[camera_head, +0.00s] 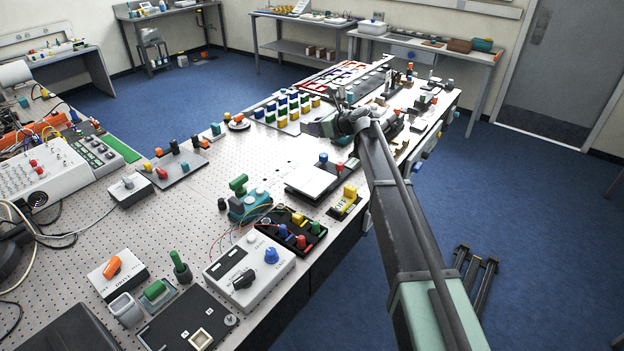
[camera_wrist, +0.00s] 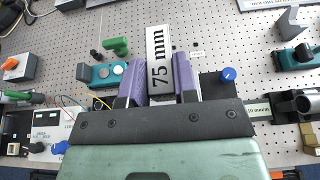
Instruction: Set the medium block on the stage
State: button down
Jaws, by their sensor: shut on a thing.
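My gripper (camera_wrist: 159,80) is shut on a white block marked "75 mm" (camera_wrist: 158,52), held between two purple finger pads in the wrist view. The block stands out past the fingertips; its lower part is hidden behind the gripper body. In the head view my gripper (camera_head: 338,108) is over the far half of the table, and I cannot make out the block there. A dark plate with a blue knob (camera_wrist: 228,75) shows just right of the fingers in the wrist view. I cannot tell for sure which thing is the stage.
A teal device with a green handle (camera_wrist: 117,47) lies left of the fingers. A white plate on a dark base (camera_head: 312,179) sits near the table's right edge. Rows of coloured blocks (camera_head: 288,106) stand left of my gripper. The perforated tabletop (camera_head: 185,215) has clear room at left centre.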

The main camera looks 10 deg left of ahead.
aim_at(317, 182)
notch_tip(317, 182, down, 20)
jog(key=b, duration=1.8)
jog(key=shift+b, duration=0.3)
jog(key=shift+r+p, duration=0.3)
jog(key=shift+r, duration=0.15)
jog(key=shift+f, duration=0.3)
jog(key=c, duration=0.9)
grip_release()
jog(key=shift+r, duration=0.1)
